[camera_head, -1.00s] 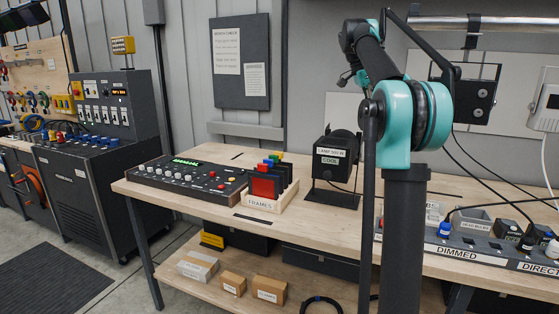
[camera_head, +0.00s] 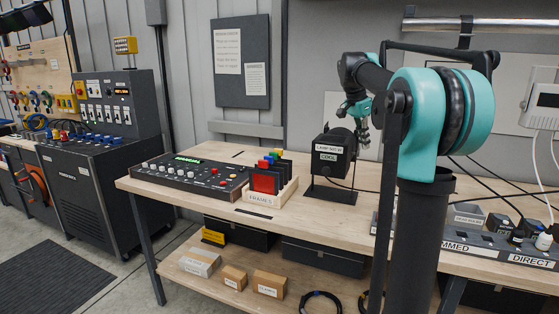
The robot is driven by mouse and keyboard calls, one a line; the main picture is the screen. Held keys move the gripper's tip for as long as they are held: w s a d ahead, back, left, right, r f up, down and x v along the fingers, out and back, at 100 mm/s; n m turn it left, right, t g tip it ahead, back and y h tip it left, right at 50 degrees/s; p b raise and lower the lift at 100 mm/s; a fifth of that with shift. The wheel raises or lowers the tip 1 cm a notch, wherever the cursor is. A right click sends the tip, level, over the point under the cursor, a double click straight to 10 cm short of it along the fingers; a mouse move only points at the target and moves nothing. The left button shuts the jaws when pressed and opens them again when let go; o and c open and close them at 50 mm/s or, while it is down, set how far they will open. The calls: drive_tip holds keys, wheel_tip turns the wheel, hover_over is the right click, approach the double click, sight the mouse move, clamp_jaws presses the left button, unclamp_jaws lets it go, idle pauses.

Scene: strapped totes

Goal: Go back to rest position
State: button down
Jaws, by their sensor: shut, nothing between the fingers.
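My gripper (camera_head: 363,136) shows in the head view at the end of my teal and black arm, right of the middle. It hangs pointing down, next to the right side of the black lamp in the picture. Its fingers look shut with nothing in them. I cannot tell from this view whether it touches the lamp. The black lamp (camera_head: 333,158) stands upright on its stand on the wooden table (camera_head: 215,178), with a label reading "COOL".
A control console (camera_head: 187,181) and a wooden box of frames (camera_head: 267,199) stand left of the lamp. The lower shelf (camera_head: 172,276) holds several small boxes. Dark mat (camera_head: 50,283) and open floor lie at the left.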

drive_tip(key=s+a+f+n, duration=0.1)
drive_tip(key=s+f+n, duration=0.1)
drive_tip(key=s+f, duration=0.2)
drive_tip(key=s+a+f+n+t+y, duration=0.1)
drive_tip(key=s+f, duration=0.3)
drive_tip(key=f, duration=0.4)
drive_tip(key=s+a+f+n, duration=0.3)
drive_tip(key=s+f+n, duration=0.1)
drive_tip(key=f, duration=0.3)
drive_tip(key=shift+s+a+f+t+y, duration=0.1)
drive_tip(key=shift+s+a+t+y, duration=0.1)
drive_tip(key=shift+s+t+y, duration=0.15)
drive_tip(key=s+a+f+n, duration=0.2)
drive_tip(key=s+f+n, duration=0.1)
drive_tip(key=s+f, duration=0.5)
drive_tip(key=s+a+f+n+t+y, duration=0.1)
drive_tip(key=s+a+f+n, duration=0.1)
drive_tip(key=s+f, duration=0.6)
drive_tip(key=shift+s+a+f+n, duration=0.2)
drive_tip(key=shift+s+f+n, duration=0.15)
drive_tip(key=shift+s+n, duration=0.7)
drive_tip(key=shift+t+y, duration=0.25)
